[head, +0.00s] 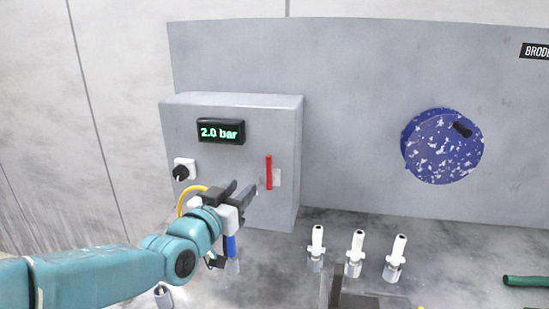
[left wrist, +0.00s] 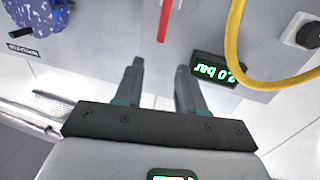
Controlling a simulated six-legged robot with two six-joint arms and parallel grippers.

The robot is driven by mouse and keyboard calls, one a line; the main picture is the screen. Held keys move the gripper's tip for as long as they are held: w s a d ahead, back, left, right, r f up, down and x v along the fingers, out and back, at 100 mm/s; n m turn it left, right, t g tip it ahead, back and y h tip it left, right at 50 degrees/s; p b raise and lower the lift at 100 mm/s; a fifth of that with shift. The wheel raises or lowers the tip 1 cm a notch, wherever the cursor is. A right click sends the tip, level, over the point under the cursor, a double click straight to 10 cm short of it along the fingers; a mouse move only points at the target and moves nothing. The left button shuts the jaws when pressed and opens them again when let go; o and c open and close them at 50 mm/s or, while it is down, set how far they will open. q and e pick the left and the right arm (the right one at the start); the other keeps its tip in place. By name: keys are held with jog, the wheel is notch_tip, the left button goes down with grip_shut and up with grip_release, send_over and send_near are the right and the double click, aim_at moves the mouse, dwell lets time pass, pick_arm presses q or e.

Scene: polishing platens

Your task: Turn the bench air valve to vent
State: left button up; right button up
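A grey box (head: 230,105) stands on the bench and has a green display (head: 220,131) reading 2.0 bar. A red lever (head: 269,172) stands upright on its front, beside a small pale plate; it also shows at the top of the left wrist view (left wrist: 165,18). My left gripper (head: 243,195) is in front of the box, just left of and below the lever. Its two fingers are apart with nothing between them, and the lever lies beyond the tips in the wrist view (left wrist: 160,68).
A black knob (head: 180,172) on a white plate and a yellow hose (head: 188,197) are left of my gripper. A blue fitting (head: 231,246) shows below it. Three white fittings (head: 355,252) stand on the bench to the right. A speckled blue disc (head: 440,150) is on the back panel.

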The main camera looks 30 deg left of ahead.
aim_at(267, 162)
pick_arm(q)
jog(key=w+p, duration=0.1)
jog(key=w, duration=0.3)
jog(key=w+p, duration=0.2)
jog(key=w, duration=0.3)
jog(key=w+a+p, duration=0.1)
jog(key=w, duration=0.4)
jog(key=shift+w+r+p, duration=0.15)
jog(key=shift+p, duration=0.15)
jog(key=shift+w+a, duration=0.1)
jog(key=shift+w, duration=0.75)
grip_shut()
